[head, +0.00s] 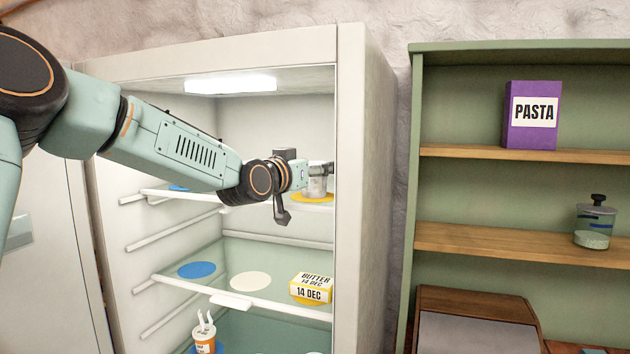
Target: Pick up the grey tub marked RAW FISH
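A small grey tub (315,187) stands at the right of the fridge's top shelf, on or over a yellow disc (318,198). No label can be read on it, so I cannot tell whether it is marked RAW FISH. My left arm reaches in from the left, and my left gripper (318,169) is at the tub's upper part. The gripper hides part of the tub. I cannot tell whether the fingers are closed on it. My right gripper is not in view.
The open fridge's middle shelf (215,283) holds a yellow butter box (311,289), a blue disc (197,270) and a white disc (250,282). An orange-and-white container (204,336) is below. Right, green shelving (465,199) holds a purple PASTA box (532,115) and a glass jar (594,224).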

